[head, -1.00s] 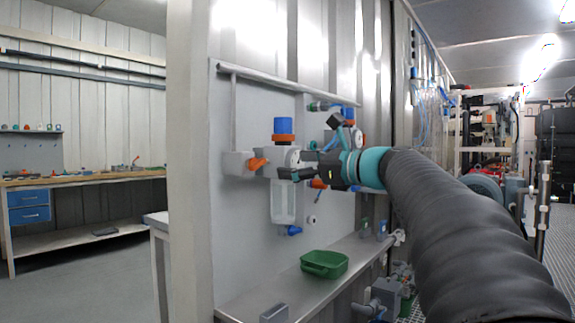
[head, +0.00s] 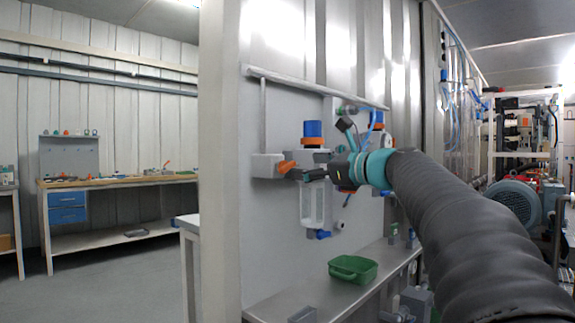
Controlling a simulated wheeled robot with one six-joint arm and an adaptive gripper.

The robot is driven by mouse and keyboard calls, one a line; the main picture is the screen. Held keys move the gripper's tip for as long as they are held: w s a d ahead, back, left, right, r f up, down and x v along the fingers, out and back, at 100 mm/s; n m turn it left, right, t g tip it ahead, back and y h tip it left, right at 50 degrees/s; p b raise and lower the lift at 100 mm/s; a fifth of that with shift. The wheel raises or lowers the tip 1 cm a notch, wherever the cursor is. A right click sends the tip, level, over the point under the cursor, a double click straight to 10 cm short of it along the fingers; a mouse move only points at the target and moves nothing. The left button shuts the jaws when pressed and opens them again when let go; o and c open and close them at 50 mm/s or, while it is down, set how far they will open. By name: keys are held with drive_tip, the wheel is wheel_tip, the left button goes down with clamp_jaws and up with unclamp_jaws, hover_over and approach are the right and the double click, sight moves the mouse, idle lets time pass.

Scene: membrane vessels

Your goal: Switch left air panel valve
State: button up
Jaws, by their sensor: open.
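The air panel (head: 275,220) is a grey board on the wall, with fittings mounted on it. Its left valve has an orange handle (head: 286,167) on a light grey block (head: 264,166), below and left of a blue-topped regulator (head: 312,130). My gripper (head: 300,174) is open, with its dark fingers pointing left at the orange handle's right side. The fingertips overlap the handle's right end in the picture; I cannot tell whether they touch it. The gauge under the regulator is mostly hidden by my gripper.
A clear filter bowl (head: 312,208) hangs just below my gripper. A second blue-topped regulator (head: 377,120) is behind my wrist. A green bin (head: 353,269) sits on the shelf (head: 300,296) below. A white post (head: 218,150) stands left of the panel.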

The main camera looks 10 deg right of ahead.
sight(289, 165)
drive_tip(key=x, duration=0.7)
drive_tip(key=shift+p, duration=0.35)
drive_tip(key=c, duration=1.2)
